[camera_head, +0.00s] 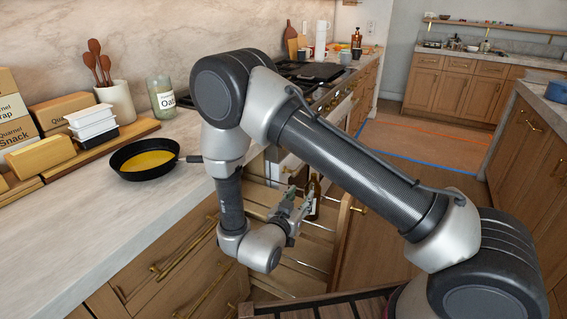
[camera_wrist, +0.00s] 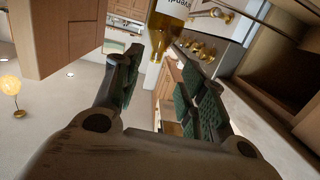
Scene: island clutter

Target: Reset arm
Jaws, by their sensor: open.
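My gripper (camera_head: 300,203) is open, its fingers pointing away from my body above an open pull-out drawer (camera_head: 300,275). In the wrist view its two green-padded fingers (camera_wrist: 160,60) are spread apart with nothing held between them. A brown bottle (camera_head: 313,197) with a pale label stands just beyond the fingertips. It also shows in the wrist view (camera_wrist: 178,35), tilted in the picture, past the fingertips. My gripper and arm partly hide the bottle and the drawer in the head view.
On the left counter (camera_head: 60,230) stand a black pan (camera_head: 125,170) with yellow contents, a utensil crock (camera_head: 117,100), an oats jar (camera_head: 160,97) and several boxes. A stove (camera_head: 315,75) lies behind my arm. A blue pot (camera_head: 556,91) sits on the right counter. Open floor (camera_head: 425,145) lies beyond.

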